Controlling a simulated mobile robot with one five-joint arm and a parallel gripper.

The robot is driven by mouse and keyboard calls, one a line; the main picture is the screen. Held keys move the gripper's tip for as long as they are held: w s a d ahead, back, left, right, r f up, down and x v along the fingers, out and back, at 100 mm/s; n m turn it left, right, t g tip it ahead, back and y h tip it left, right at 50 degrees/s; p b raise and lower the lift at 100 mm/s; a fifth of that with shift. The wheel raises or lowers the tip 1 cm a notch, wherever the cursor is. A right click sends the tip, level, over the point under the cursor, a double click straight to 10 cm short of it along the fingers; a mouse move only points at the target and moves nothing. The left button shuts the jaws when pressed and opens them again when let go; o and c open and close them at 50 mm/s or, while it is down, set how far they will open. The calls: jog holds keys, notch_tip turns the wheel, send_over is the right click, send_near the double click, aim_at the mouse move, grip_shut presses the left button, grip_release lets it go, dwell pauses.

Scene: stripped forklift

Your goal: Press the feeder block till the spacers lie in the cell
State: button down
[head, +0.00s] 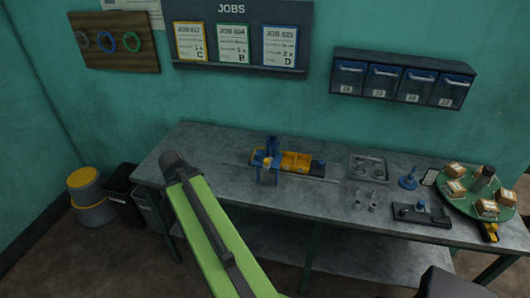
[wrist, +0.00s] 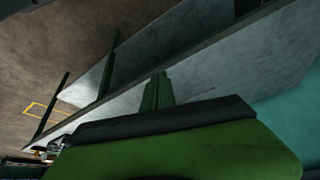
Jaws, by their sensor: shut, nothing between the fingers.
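A blue upright feeder (head: 271,148) with a small yellow part stands near the middle of the bench. To its right, touching or nearly so, is a yellow tray-like holder (head: 297,161) with a dark block at its right end. I cannot tell at this size which part is the feeder block, where the cell is, or whether spacers lie in it. My green arm link rises left of the feeder in the head view, its dark end above the bench's left part. My gripper fingers do not show in either view. The wrist view shows the bench edge and floor.
The grey bench (head: 210,150) is bare at its left end. Right of the feeder are a grey tray (head: 369,166), small grey parts, a blue stand (head: 408,180), a black fixture (head: 421,215) and a green turntable (head: 476,211) with boxes. Bins stand on the floor at left.

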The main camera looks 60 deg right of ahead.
jog(key=s+d+r+m+h+p, duration=0.1)
jog(key=s+d+r+m, duration=0.2)
jog(key=s+d+m, duration=0.2)
jog(key=s+d+r+m+g+h+p, duration=0.1)
jog(key=s+d+r+m, duration=0.3)
jog(key=d, duration=0.7)
jog(key=shift+s+r+m+g+p, duration=0.3)
jog(key=shift+s+m+p, duration=0.1)
jog(key=shift+s+m, duration=0.4)
jog(key=shift+s+d+f, duration=0.1)
jog(key=b, duration=0.8)
send_near(268, 167)
jog(key=shift+h, duration=0.3)
jog(key=x, duration=0.4)
jog(key=shift+s+a+f, duration=0.2)
jog(key=shift+f, duration=0.4)
jog(key=shift+w+d, duration=0.15)
jog(key=shift+d, duration=0.35)
